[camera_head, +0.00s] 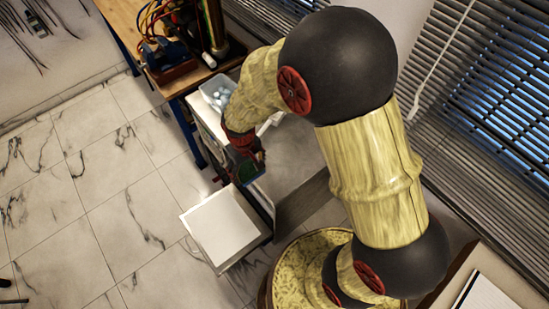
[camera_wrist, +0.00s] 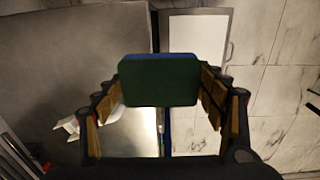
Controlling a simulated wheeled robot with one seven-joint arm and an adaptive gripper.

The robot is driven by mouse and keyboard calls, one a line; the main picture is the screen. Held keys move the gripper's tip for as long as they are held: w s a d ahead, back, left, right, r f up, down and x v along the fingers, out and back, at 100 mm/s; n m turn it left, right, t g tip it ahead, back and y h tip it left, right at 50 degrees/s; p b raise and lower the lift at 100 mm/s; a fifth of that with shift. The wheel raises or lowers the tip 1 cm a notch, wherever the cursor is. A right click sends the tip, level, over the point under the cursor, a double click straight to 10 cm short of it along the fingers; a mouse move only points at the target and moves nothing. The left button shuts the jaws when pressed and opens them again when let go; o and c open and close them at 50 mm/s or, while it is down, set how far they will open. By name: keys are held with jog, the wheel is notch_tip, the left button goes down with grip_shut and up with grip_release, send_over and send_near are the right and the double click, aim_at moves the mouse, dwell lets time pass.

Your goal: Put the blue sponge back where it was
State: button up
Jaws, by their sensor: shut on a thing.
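The blue sponge (camera_wrist: 160,80) is a rounded block with a green face and a blue edge at its top in the wrist view. My gripper (camera_wrist: 163,92) is shut on it, with wooden-looking finger pads on its left and right sides. In the head view my gripper (camera_head: 245,163) hangs at the end of my arm, and the sponge's green face (camera_head: 251,171) shows small at its tip. The sponge is held in the air. Its former place cannot be told from these frames.
A white square panel (camera_head: 222,228) stands over the tiled floor, just below my gripper in the picture. A pale bin (camera_head: 218,90) with small items sits on a white unit behind my forearm. A wooden bench (camera_head: 128,22) with wired equipment is at the top. Open floor lies left.

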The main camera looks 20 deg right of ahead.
jog(key=w+d+f, duration=0.4)
jog(key=d, duration=0.2)
send_over(270, 166)
jog(key=f, duration=0.4)
jog(key=shift+s+a+f+b, duration=0.15)
jog(key=shift+a+f+b, duration=0.1)
jog(key=shift+b, duration=0.1)
jog(key=shift+d+f, duration=0.1)
jog(key=shift+f, duration=0.1)
jog(key=shift+w+d+f, duration=0.1)
jog(key=shift+f, duration=0.75)
jog(key=shift+w+d+f, duration=0.1)
jog(key=shift+f, duration=0.75)
jog(key=shift+f, duration=0.1)
jog(key=o, duration=1.1)
